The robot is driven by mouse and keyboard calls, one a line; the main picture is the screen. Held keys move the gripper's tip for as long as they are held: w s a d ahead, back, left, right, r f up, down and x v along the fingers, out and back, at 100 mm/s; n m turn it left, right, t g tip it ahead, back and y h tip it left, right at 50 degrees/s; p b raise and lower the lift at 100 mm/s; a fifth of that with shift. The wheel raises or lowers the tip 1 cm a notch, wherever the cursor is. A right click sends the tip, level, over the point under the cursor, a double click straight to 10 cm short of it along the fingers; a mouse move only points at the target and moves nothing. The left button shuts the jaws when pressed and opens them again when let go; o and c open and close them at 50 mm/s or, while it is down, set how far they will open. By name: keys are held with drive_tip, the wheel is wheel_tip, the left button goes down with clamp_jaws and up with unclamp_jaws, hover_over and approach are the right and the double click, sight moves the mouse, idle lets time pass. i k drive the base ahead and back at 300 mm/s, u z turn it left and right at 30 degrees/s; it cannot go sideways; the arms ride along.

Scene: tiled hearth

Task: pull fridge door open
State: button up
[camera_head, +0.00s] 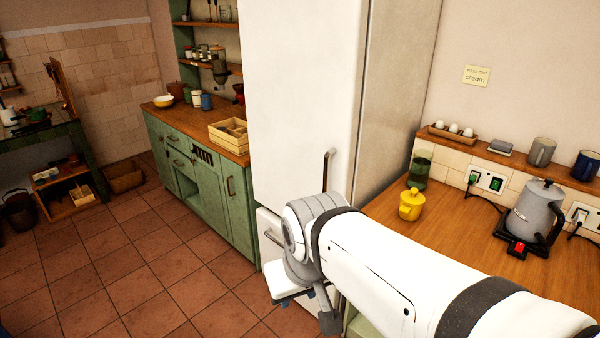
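The tall white fridge (303,95) stands in the middle of the view, its door closed. A dark vertical handle (328,168) is on the right side of the door, its lower end hidden behind my arm. A second handle (273,238) is on a lower front panel (268,222), left of my wrist. My white and grey arm reaches in from the lower right. My gripper (308,300) is low in front of the fridge, below the door handle and apart from it. It is mostly hidden by my wrist, so its opening does not show.
Green cabinets (208,180) with a wooden crate (230,134) stand left of the fridge. The tiled floor (140,265) at left is clear.

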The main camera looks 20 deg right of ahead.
sight(302, 61)
drive_tip(key=i, duration=0.9)
drive_tip(key=u, duration=0.05)
